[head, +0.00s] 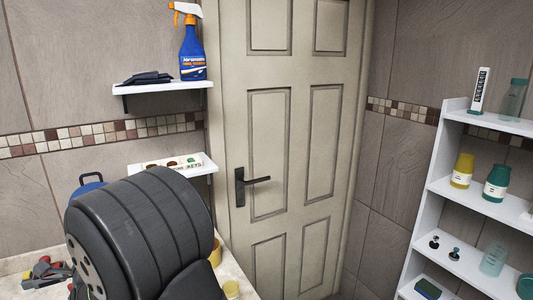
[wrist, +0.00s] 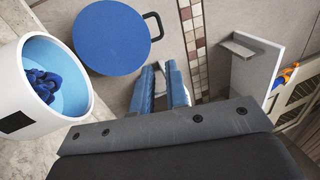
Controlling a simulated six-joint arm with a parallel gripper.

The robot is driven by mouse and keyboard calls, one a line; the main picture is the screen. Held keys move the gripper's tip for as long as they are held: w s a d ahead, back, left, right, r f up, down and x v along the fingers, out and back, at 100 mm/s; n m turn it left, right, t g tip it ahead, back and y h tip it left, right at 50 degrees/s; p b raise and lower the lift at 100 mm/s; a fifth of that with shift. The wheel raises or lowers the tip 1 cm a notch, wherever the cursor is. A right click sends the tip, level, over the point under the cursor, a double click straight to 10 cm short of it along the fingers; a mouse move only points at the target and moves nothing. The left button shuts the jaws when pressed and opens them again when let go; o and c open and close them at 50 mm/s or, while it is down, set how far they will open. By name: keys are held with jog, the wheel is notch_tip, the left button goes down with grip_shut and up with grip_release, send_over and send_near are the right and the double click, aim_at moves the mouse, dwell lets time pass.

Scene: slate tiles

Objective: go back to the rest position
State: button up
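My gripper (wrist: 160,68) shows in the wrist view as two blue-and-pale fingers reaching out beyond a dark bar with screws. A narrow gap shows between the fingers, and I see nothing held in it. The fingers point toward the tiled wall, just below and right of a round blue board with a dark handle (wrist: 110,37). In the head view the gripper is hidden; a large dark ribbed part of my arm fills the lower left.
A white tub (wrist: 75,90) with blue cloth inside stands left of my gripper. A wall shelf (wrist: 255,65) is to the right. In the head view are an upper shelf (head: 190,86) with a spray bottle (head: 192,50), a door (head: 285,140), and a white rack (head: 430,190) of bottles.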

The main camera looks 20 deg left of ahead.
jog(key=shift+v, duration=1.2)
jog(key=h, duration=0.1)
send_near(90, 184)
jog(key=w+a+r, duration=0.2)
jog(key=w+r, duration=0.1)
jog(key=shift+w+a+r+g, duration=0.45)
jog(key=shift+w+g, duration=0.05)
jog(key=shift+w, duration=0.25)
